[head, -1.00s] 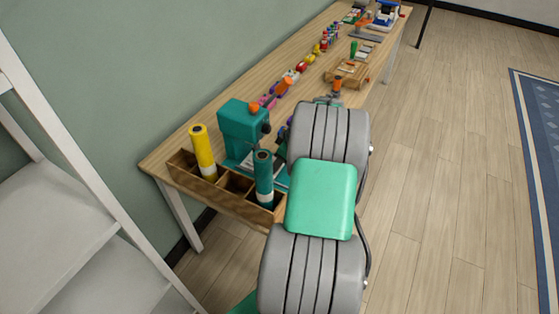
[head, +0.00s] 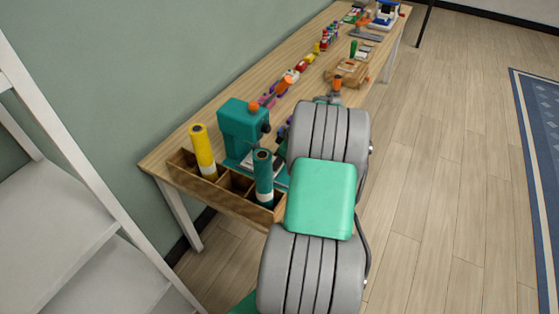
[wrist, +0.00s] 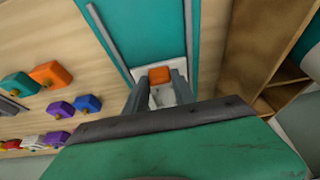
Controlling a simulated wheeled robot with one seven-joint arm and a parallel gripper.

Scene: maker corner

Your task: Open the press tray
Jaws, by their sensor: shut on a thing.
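The teal press (head: 242,127) stands on the near end of the bench, with an orange knob on top. In the wrist view, the tray (wrist: 172,54) lies on the teal base (wrist: 150,25) and has an orange handle (wrist: 159,75). My gripper (wrist: 160,88) has one finger on each side of this handle and is shut on it. In the head view my arm hides the gripper.
A wooden divided box (head: 226,189) holds a yellow cylinder (head: 203,150) and a dark teal cylinder (head: 263,178) beside the press. Small coloured pieces lie on the bench (head: 180,143). A white shelf stands at the left; the floor at the right is clear.

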